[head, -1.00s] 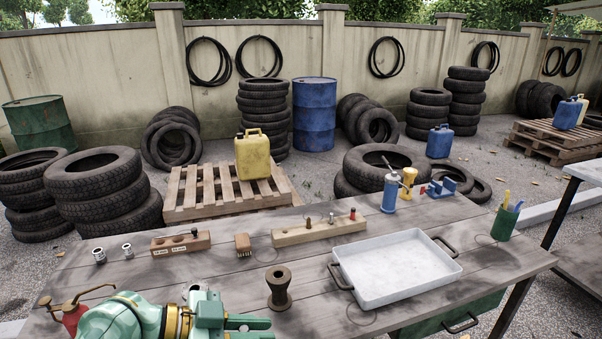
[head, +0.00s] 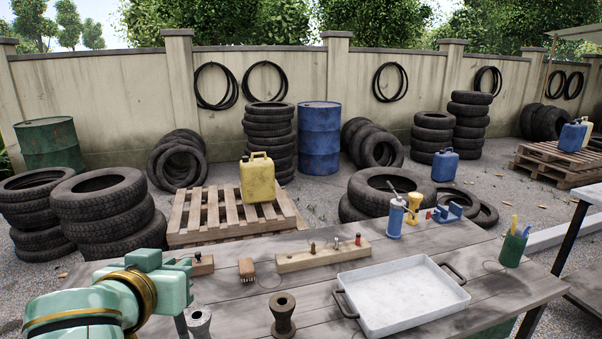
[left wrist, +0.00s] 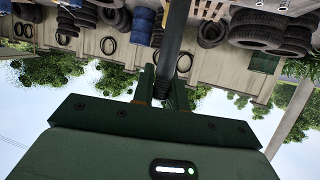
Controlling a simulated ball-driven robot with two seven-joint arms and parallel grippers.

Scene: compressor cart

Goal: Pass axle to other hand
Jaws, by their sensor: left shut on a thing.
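The axle (left wrist: 175,45) is a dark rod running up from between my left gripper's jaws in the left wrist view. My left gripper (left wrist: 163,88) is shut on it. In the head view my teal left hand (head: 150,264) is raised over the left part of the table. I cannot make out the axle clearly there. My right gripper is not in view.
On the table (head: 330,290) stand a dark spool (head: 283,318), a grey spool-like part (head: 198,322), a wooden block with pegs (head: 322,256), a brush (head: 246,270) and a white tray (head: 403,298). A green pen cup (head: 513,250) is at the right.

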